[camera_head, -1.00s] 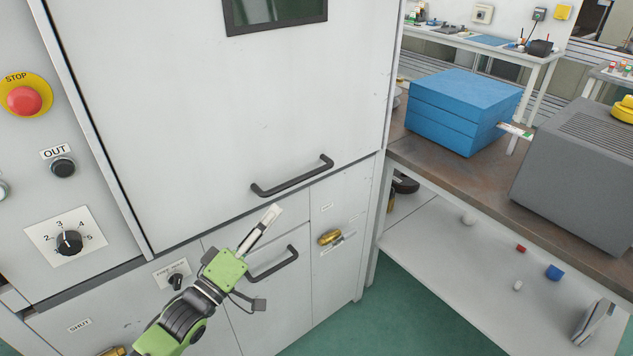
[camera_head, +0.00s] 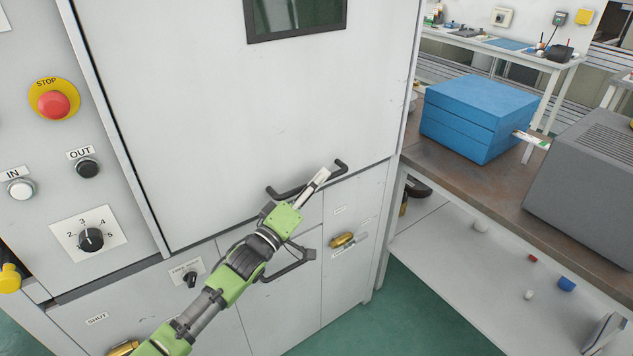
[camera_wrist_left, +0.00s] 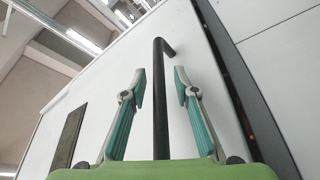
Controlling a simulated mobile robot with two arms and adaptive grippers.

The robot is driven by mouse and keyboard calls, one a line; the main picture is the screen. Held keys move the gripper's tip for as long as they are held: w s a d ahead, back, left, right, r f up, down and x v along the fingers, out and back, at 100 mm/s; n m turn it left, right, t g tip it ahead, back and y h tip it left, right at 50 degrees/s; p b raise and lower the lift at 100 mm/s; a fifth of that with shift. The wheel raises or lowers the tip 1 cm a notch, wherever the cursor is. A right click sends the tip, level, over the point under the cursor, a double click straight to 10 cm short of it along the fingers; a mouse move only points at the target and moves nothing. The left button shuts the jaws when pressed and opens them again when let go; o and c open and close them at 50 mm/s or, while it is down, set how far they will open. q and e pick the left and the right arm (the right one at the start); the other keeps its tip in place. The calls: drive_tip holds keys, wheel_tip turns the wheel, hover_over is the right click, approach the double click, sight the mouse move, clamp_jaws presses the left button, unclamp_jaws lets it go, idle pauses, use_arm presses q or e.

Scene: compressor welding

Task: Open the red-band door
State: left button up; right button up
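The large white cabinet door (camera_head: 240,130) has a dark window at its top and a dark bar handle (camera_head: 342,166) near its lower edge. No red band shows on it. My left gripper (camera_head: 320,177) is at this handle and hides its middle part. In the left wrist view, the two fingers of the gripper (camera_wrist_left: 159,74) are apart, one on each side of the black handle bar (camera_wrist_left: 160,110), with gaps visible on both sides. The door looks shut. My right gripper is not in view.
A lower panel handle (camera_head: 300,264) is just below my left wrist, partly hidden by it. A red stop button (camera_head: 54,104) and a dial (camera_head: 90,239) are on the left panel. A bench with a blue box (camera_head: 478,115) stands on the right.

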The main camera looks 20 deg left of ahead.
use_arm(q)
clamp_jaws()
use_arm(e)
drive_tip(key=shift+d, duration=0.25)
use_arm(q)
drive_tip(key=shift+r, duration=0.15)
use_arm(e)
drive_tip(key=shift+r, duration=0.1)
